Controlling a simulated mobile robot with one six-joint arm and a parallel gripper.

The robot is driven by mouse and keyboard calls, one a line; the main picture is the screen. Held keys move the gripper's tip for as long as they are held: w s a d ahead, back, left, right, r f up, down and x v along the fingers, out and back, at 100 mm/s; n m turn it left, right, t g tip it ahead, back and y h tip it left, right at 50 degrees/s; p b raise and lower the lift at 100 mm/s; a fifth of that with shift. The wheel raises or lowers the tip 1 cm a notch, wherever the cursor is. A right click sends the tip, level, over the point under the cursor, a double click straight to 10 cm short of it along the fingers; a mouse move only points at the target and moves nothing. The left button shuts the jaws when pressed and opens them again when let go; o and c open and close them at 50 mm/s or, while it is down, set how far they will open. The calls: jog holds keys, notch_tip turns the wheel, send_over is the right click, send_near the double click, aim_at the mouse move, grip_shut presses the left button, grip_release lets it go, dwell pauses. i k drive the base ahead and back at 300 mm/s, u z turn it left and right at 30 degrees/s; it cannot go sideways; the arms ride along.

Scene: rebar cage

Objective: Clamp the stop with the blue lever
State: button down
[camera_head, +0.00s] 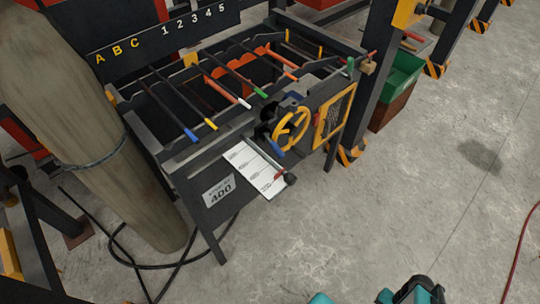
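A small blue lever (279,153) shows at the front of the dark rebar bench, just below the left side of a yellow handwheel (291,129). It is small in the picture, and I cannot tell whether it is clamped or loose. A white scale plate (252,165) with dark marks sticks out from the bench front. A red piece and a dark round knob (290,179) sit at its right end; I cannot tell whether they belong to the stop. Teal and black parts of my arm show at the bottom edge. My gripper cannot be made out.
Several rods with coloured ends lie across the bench, one blue-tipped (191,134). A thick column (100,140) stands at left, with black cable on the floor. A green bin (400,73) is behind a dark post. The concrete floor (430,180) at right is mostly clear.

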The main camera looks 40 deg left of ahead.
aim_at(273, 145)
jog(key=u, duration=0.05)
jog(key=k, duration=2.5)
jog(key=u, duration=0.95)
jog(key=i, duration=1.05)
jog(key=z, duration=0.1)
